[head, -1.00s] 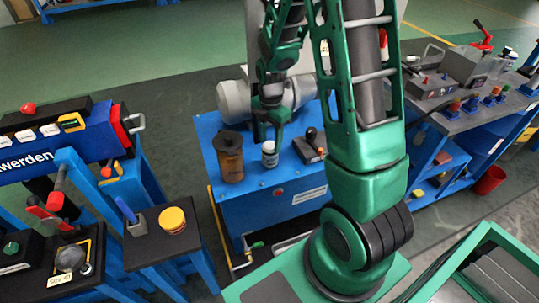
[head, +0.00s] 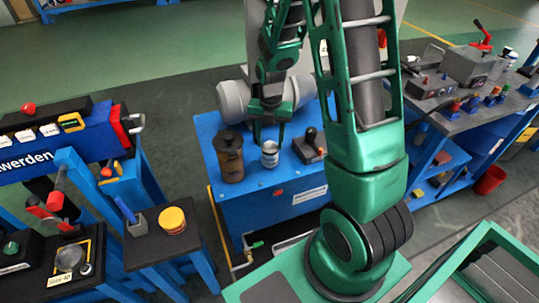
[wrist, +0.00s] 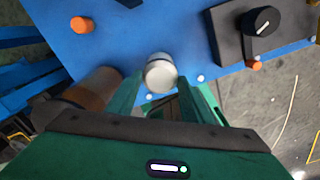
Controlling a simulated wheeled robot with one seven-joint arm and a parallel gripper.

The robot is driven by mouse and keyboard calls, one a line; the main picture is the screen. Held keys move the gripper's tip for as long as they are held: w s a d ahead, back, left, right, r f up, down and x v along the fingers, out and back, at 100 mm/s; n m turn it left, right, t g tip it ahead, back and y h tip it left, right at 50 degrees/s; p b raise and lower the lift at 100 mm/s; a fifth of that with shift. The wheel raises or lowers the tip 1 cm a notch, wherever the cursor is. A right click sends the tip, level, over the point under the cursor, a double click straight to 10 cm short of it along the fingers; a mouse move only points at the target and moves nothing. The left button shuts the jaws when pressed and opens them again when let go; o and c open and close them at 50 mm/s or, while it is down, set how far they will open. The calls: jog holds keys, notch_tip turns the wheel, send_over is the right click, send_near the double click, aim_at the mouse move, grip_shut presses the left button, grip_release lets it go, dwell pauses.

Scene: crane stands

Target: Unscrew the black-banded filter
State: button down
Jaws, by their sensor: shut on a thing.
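The filter (head: 270,159) is a small pale cylinder with dark bands. It stands upright on the blue bench (head: 258,207), right of a brown canister (head: 230,163). My gripper (head: 269,140) points down at the filter from above and behind, one finger on each side. It is shut on the filter. In the wrist view the filter's pale round top (wrist: 160,73) shows between the two green fingers of my gripper (wrist: 161,92). The lower part of the filter and the exact finger contact are hidden there.
A dark box with a black knob (head: 310,136) stands close right of the filter. A grey cylindrical machine (head: 234,98) lies behind. A stand with a yellow-and-red jar (head: 173,220) is at front left. A bench with coloured knobs (head: 470,103) is at right.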

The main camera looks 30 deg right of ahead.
jog(key=shift+n, duration=1)
jog(key=c, duration=0.8)
grip_release()
jog(key=shift+c, duration=1)
jog(key=m, duration=1.9)
jog(key=shift+m, duration=0.3)
jog(key=m, duration=0.6)
